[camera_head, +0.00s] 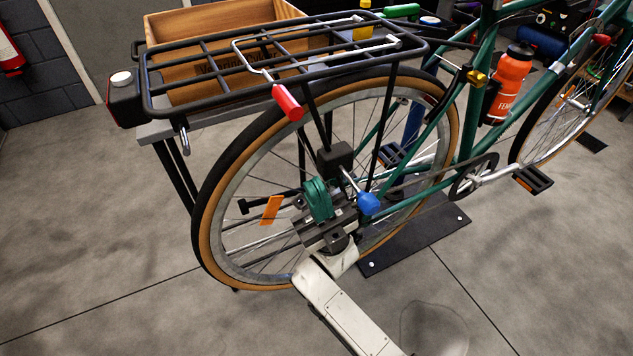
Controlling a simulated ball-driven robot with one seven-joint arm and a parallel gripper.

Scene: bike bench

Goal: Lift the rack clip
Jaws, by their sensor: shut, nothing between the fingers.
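The rack clip (262,66) is a bent silver wire frame lying along the top of the black rear rack (215,90). A red grip (288,103) is at its near end and sticks out past the rack's near side. My gripper (317,184) is in front of the rear wheel, well below the rack and the red grip. Its green fingers are together, with nothing seen between them. It is apart from the clip. The clip's far end (392,40) sits near the right part of the rack.
A wooden crate (163,24) stands behind the rack on a grey bench. The rear wheel (216,185) is close behind my gripper. A blue-tipped lever (369,203) is just right of it. An orange bottle (509,82) is on the frame. The left floor is clear.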

